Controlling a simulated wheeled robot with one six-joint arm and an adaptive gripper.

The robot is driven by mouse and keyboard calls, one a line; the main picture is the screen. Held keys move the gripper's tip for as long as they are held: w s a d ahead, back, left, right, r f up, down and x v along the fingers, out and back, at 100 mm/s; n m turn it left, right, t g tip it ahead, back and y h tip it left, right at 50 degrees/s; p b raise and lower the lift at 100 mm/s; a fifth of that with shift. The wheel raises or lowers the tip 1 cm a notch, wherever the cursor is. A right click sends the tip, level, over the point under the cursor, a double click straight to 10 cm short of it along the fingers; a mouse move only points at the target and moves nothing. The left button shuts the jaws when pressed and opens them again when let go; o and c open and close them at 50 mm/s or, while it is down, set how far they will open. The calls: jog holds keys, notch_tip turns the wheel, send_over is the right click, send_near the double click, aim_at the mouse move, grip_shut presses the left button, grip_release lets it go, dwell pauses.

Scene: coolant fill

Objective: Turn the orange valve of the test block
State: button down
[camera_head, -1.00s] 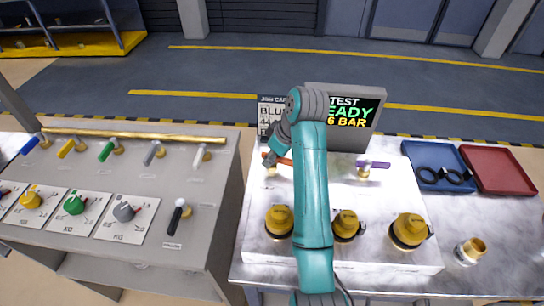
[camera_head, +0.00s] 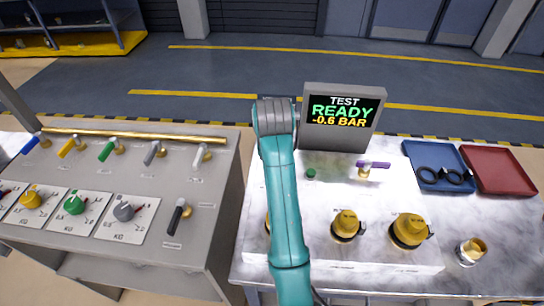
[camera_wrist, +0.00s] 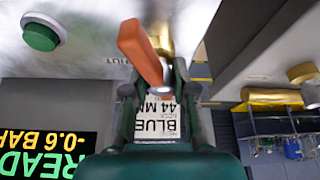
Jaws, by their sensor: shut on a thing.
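The orange valve handle (camera_wrist: 143,52) shows large in the wrist view, on a brass stem (camera_wrist: 160,35) on the white test block (camera_head: 335,185). My gripper (camera_wrist: 155,78) has its two fingers on either side of the handle's near end and is shut on it. In the wrist view the handle is angled across the fingers. In the head view my arm hides the orange valve and my gripper. The test screen (camera_head: 343,112) reads TEST READY, -0.6 BAR. It shows upside down in the wrist view (camera_wrist: 40,150).
A purple valve (camera_head: 375,164) and a green button (camera_head: 311,173) are on the block. Yellow-capped fittings (camera_head: 346,225) line its front. A blue tray (camera_head: 432,160) and a red tray (camera_head: 500,170) lie right. The valve panel (camera_head: 120,185) stands left. A job card (camera_wrist: 158,118) is beyond my fingers.

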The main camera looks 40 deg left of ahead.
jog(key=shift+m+t+h, duration=0.3)
jog(key=shift+m+h, duration=0.3)
jog(key=shift+m, duration=1.3)
jog(key=c, duration=0.9)
grip_release()
jog(key=shift+c, duration=0.2)
